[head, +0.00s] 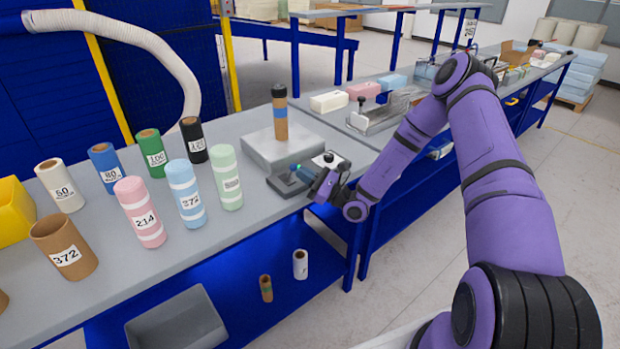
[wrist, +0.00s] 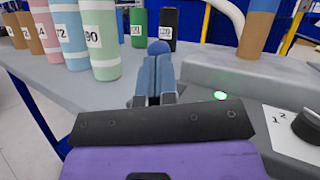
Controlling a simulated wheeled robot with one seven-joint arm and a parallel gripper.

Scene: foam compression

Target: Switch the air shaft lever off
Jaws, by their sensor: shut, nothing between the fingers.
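The air shaft machine is a grey unit (head: 285,151) on the bench, with a brown cardboard tube (head: 280,118) standing upright on it. My gripper (head: 308,174) is at the unit's front edge. In the wrist view its two blue-grey fingers (wrist: 155,75) are together and hold nothing. A round dark blue knob (wrist: 158,47), which looks like the lever's end, shows at the fingertips. The lever's shaft is hidden behind the fingers, and I cannot tell whether they touch it. A lit green lamp (wrist: 220,95) is just right of the fingers.
A white panel (wrist: 295,135) with a black dial (wrist: 308,128) marked 1 and 2 is close on the right. Several labelled rolls, including a light green one (head: 227,178), stand left on the bench. A grey bin (head: 178,322) is below.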

